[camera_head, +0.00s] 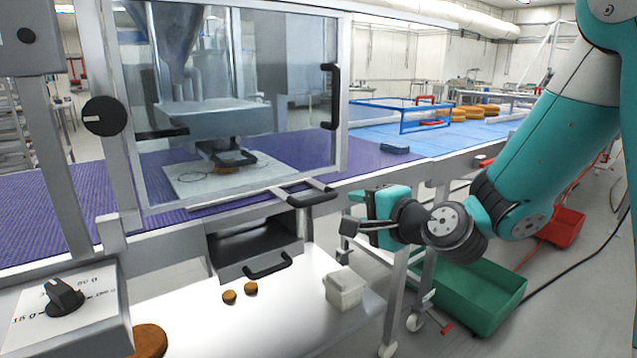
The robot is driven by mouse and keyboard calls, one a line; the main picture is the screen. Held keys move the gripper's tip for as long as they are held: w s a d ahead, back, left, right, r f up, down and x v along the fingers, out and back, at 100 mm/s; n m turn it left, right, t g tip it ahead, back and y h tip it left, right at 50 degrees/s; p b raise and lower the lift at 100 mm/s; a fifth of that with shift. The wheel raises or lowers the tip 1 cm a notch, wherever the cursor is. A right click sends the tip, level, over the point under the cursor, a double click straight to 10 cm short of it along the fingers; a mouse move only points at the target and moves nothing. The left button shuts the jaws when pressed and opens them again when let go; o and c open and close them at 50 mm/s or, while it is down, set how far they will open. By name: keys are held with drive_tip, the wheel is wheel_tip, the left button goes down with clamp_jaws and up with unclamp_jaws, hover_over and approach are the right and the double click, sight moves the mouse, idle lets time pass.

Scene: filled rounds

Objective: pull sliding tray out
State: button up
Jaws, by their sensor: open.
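A grey drawer-like tray (233,262) sits under the machine's window, with a black bar handle (267,266) on its front. A second black handle (308,193) sticks out at the window's lower edge, near a pale plate (225,178) inside the machine. I cannot tell which of the two is the sliding tray. My gripper (352,213) is open and empty, to the right of both handles and apart from them. Part of its jaws is hidden by its own body.
The clear window (250,90) has a black upright handle (331,97). Two small brown rounds (240,292) and a white box (344,288) lie on the white surface below. A green crate (465,290) stands on the floor at right. A dial box (65,310) is at lower left.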

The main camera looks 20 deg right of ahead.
sight(320, 200)
drive_tip(key=p+x, duration=0.6)
drive_tip(key=x, duration=0.8)
drive_tip(key=shift+s, duration=0.1)
clamp_jaws()
